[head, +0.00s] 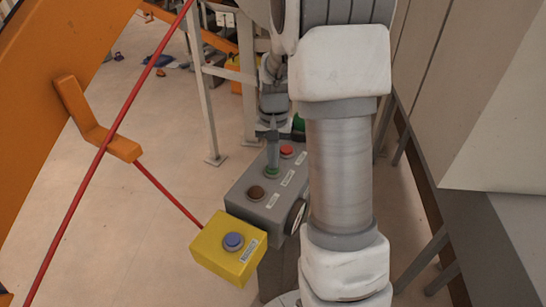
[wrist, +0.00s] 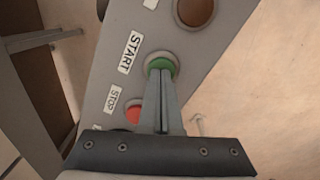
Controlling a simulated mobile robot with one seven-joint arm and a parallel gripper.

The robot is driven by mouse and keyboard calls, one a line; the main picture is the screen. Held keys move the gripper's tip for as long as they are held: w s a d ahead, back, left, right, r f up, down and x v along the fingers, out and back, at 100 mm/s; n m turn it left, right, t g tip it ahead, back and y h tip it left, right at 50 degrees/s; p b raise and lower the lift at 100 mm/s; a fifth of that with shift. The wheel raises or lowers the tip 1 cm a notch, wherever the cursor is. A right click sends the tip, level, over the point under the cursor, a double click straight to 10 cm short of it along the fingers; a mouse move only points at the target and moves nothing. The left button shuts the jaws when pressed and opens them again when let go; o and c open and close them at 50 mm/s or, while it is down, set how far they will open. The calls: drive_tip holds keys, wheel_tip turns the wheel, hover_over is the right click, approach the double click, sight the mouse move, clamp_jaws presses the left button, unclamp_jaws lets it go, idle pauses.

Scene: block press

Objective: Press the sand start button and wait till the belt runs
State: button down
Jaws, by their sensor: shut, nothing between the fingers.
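A grey control box (head: 240,190) carries a row of buttons. A green button (wrist: 160,65) on it has a START label beside it and also shows in the head view (head: 272,173). My gripper (wrist: 162,74) is shut and empty, pointing down at the green button. Its fingertips overlap the button's near edge in the wrist view, and in the head view my gripper (head: 272,167) ends right at it. Whether the button is pushed in I cannot tell. No word "sand" is readable, and I cannot make out a belt.
A red button (wrist: 134,113) labelled STOP and a brown button (wrist: 195,11) flank the green one. A yellow box (head: 225,255) with a blue button (head: 233,241) stands in front. A red cord (head: 166,189) runs at the left near an orange frame (head: 40,90).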

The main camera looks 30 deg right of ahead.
wheel_tip(320, 180, up, 13)
drive_tip(key=shift+w+d+p, duration=0.2)
drive_tip(key=shift+w+p, duration=0.05)
drive_tip(key=shift+p, duration=0.15)
drive_tip(key=shift+f, duration=0.1)
idle(0.3)
drive_tip(key=s+a+r+n+t, duration=0.3)
drive_tip(key=s+a, duration=0.3)
drive_tip(key=s, duration=0.4)
drive_tip(key=s+a+r+n+t, duration=0.2)
drive_tip(key=s+a+r+n, duration=0.1)
drive_tip(key=s+a, duration=0.4)
drive_tip(key=shift+s+r+n+t, duration=0.4)
drive_tip(key=shift+s, duration=0.95)
